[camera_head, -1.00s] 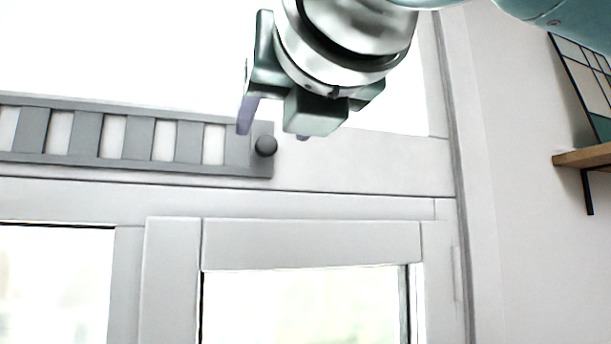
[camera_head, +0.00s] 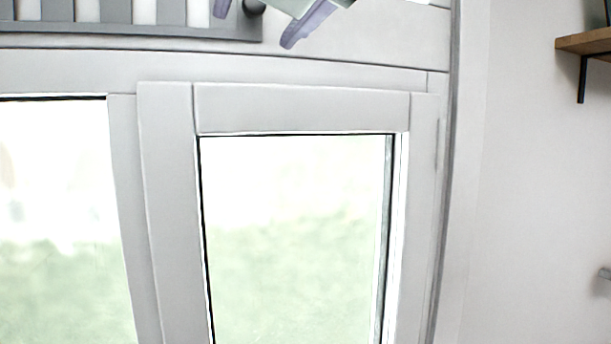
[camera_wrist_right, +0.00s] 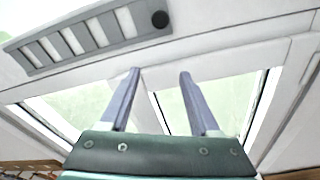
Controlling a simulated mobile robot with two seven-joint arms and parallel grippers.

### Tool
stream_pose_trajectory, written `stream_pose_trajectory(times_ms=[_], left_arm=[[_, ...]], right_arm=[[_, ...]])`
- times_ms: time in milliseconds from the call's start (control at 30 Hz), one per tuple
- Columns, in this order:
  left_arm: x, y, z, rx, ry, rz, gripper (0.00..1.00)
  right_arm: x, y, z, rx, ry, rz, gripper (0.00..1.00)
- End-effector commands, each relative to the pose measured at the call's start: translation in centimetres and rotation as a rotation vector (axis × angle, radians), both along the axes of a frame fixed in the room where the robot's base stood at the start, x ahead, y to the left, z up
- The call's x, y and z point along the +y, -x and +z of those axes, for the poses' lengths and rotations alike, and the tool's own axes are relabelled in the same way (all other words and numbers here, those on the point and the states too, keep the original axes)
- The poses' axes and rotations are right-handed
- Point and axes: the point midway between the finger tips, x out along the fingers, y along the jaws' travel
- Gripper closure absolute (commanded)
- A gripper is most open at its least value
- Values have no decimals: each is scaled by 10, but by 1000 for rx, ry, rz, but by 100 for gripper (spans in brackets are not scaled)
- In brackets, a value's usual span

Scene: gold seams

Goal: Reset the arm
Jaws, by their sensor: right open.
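My right gripper (camera_head: 262,22) shows at the top edge of the head view, with only its purple fingertips and a bit of its body in frame. In the right wrist view its two fingers (camera_wrist_right: 160,88) stand apart with nothing between them. The gripper is in front of the window frame, close to a grey slatted vent (camera_head: 120,22) with a dark round knob (camera_head: 254,6). The vent and knob also show at the upper left of the wrist view (camera_wrist_right: 95,38). I cannot tell whether the fingers touch anything. My left gripper is not in view.
A white-framed window (camera_head: 300,108) fills the middle of the head view, with blurred green outside. A wooden shelf (camera_head: 588,42) on a black bracket juts from the wall at the right. The space in front of the lower window looks clear.

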Motion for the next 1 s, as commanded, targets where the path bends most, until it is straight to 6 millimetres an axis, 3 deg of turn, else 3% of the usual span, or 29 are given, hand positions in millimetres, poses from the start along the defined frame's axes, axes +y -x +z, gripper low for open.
stream_pose_trajectory(times_ms=[33,267,467,600,800,1000], left_arm=[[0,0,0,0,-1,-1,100],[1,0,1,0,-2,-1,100],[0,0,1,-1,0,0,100],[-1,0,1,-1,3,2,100],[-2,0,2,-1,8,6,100],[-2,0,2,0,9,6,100]], right_arm=[[0,4,-22,103,-115,-2,37],[-21,23,-109,573,-725,-169,37],[-63,51,-194,910,-1225,-499,37],[-103,86,-258,1057,-1546,-834,37],[-166,164,-338,1065,-1906,-1401,37],[-209,230,-375,917,-2068,-1796,37]])
